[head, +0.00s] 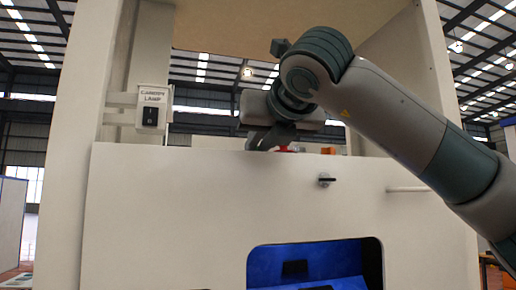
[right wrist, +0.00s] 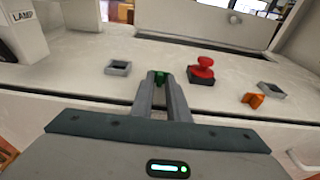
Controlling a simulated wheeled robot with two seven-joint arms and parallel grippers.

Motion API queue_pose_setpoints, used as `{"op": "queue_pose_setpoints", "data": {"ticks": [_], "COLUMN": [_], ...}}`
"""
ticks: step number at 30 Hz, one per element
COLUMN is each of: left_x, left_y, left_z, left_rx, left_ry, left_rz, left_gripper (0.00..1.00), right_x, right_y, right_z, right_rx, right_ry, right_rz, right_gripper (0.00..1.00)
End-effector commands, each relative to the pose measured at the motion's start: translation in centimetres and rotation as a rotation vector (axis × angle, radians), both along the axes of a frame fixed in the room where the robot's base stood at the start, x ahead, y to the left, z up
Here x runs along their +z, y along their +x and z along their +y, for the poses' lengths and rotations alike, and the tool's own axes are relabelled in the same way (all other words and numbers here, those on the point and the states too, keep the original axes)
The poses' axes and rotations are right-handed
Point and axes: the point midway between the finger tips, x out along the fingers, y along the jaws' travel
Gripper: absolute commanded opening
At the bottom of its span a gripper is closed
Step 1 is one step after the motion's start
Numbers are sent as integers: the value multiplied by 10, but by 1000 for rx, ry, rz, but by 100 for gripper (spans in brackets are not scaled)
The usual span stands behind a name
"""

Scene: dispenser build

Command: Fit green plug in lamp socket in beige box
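The green plug (right wrist: 160,77) shows between my right gripper's fingertips in the right wrist view. My right gripper (right wrist: 161,82) looks closed on it, just above the beige box's inner deck (right wrist: 75,75). Whether the plug touches the deck is unclear. A square grey socket (right wrist: 118,67) on the deck, left of the fingertips, looks empty; no label on it is readable. In the head view my right gripper (head: 270,138) reaches down behind the beige box's front panel (head: 180,210), which hides the plug and sockets. My left gripper is not in view.
A red knob on a dark base (right wrist: 201,70) stands right of my fingertips. Further right are an orange plug (right wrist: 252,99) and another square socket (right wrist: 270,90). A canopy lamp switch (head: 150,117) is on the left post. A blue-lined opening (head: 375,262) is in the front panel.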

Motion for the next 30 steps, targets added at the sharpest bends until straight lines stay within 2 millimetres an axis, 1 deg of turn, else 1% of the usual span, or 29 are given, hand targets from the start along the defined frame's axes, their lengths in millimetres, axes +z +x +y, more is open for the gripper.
{"op": "queue_pose_setpoints", "data": {"ticks": [4, 11, 30], "left_x": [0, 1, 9], "left_y": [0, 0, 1], "left_z": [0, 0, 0], "left_rx": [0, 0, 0], "left_ry": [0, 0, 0], "left_rz": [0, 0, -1], "left_gripper": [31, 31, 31], "right_x": [-3, -1, 26], "right_y": [1, 1, 0], "right_z": [0, 1, 0], "right_rx": [0, 0, 0], "right_ry": [-3, -3, -1], "right_rz": [5, 5, 2], "right_gripper": [0, 0, 0]}}
